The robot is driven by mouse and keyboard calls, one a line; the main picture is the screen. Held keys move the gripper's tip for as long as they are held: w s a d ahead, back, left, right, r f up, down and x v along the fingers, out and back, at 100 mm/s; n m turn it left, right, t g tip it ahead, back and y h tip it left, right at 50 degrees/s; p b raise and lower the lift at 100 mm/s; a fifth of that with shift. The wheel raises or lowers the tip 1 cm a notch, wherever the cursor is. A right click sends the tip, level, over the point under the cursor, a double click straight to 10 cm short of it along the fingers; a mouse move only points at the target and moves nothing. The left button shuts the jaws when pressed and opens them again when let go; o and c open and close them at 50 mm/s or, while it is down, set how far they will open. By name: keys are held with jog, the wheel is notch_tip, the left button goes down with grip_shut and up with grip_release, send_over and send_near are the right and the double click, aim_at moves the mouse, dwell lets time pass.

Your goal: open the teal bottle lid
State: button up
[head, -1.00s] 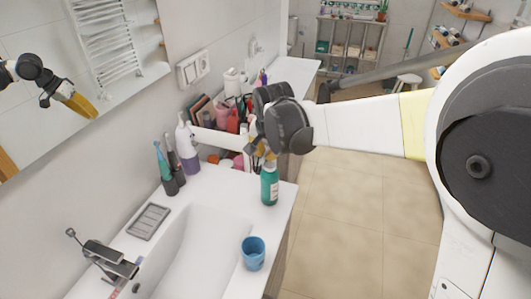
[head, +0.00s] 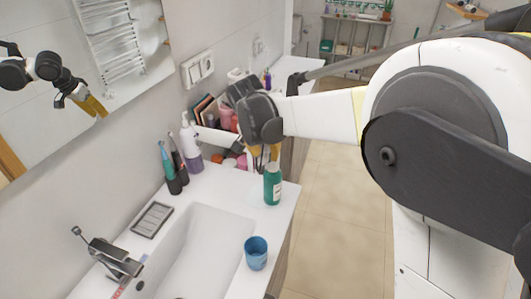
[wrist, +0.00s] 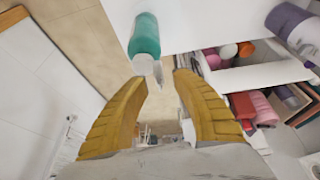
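The teal bottle (head: 272,188) stands upright on the white counter near its right edge, beyond the sink. Its pale lid (wrist: 144,65) shows in the wrist view at the end of the teal body (wrist: 145,36). My gripper (head: 263,153) is at the height of the bottle top, just behind and left of it in the head view. In the wrist view the yellow fingers (wrist: 160,79) are spread apart and empty, with the lid slightly ahead of the left fingertip. I see no contact with the lid.
A blue cup (head: 256,254) stands by the sink (head: 205,250). Toothbrushes (head: 168,165) and a white-and-purple bottle (head: 190,140) stand along the wall. Open floor (head: 325,210) lies to the right.

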jog(key=v, duration=1.2)
jog(key=s+d+f+n+t+y+b, duration=0.1)
jog(key=s+d+f+n+y+b, duration=0.15)
jog(key=s+d, duration=1.15)
jog(key=s+d+f+n+t+b, duration=0.1)
jog(key=s+d+f+t+b, duration=0.1)
jog(key=s+d+f, duration=0.5)
jog(key=shift+s+f+n, duration=0.35)
jog(key=shift+s+f, duration=0.4)
jog(key=shift+s, duration=0.4)
jog(key=shift+h, duration=0.25)
dwell(0.6)
